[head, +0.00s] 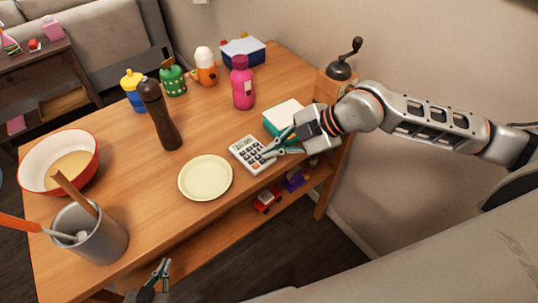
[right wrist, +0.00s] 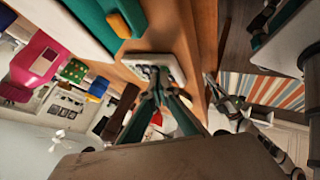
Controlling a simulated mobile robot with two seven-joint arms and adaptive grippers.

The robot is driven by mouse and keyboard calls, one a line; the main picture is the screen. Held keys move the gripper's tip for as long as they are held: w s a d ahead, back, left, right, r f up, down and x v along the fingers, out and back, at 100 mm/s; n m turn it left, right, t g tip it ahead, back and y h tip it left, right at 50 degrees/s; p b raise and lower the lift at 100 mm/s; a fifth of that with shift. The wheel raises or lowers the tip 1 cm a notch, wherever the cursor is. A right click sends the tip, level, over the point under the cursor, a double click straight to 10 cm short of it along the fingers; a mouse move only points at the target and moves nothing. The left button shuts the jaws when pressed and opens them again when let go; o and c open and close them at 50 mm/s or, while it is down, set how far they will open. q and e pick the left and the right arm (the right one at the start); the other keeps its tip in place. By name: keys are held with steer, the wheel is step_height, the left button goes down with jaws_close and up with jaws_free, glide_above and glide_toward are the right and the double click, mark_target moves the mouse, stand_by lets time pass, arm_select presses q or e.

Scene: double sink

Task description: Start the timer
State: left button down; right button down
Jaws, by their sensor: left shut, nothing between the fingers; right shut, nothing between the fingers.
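A white and grey device with a small display and a grid of buttons, which looks like the timer (head: 248,150), lies flat on the wooden table near its right front edge. It also shows in the right wrist view (right wrist: 143,62), just beyond the fingertips. My right gripper (head: 266,154) is shut and empty, with its fingertips over the right part of the timer's buttons. I cannot tell whether they touch a button. The fingers hide some of the keys. My left gripper (head: 163,268) is shut and empty, low in front of the table's front edge, away from the timer.
A pale yellow plate (head: 205,178) lies just left of the timer. A teal and white box (head: 284,117) stands behind it, a pink bottle (head: 242,85) further back. A dark pepper mill (head: 160,115), bowl (head: 88,152) and utensil pot (head: 90,238) stand left.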

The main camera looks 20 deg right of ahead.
mark_target(272, 158)
steer(key=shift+r, duration=0.1)
steer(key=shift+r+p, duration=0.5)
steer(key=shift+r, duration=0.1)
steer(key=shift+r, duration=0.1)
step_height(272, 158, up, 2)
steer(key=shift+p, duration=0.8)
steer(key=shift+r+p, duration=0.95)
steer(key=shift+r, duration=0.5)
steer(key=shift+s+a, duration=0.1)
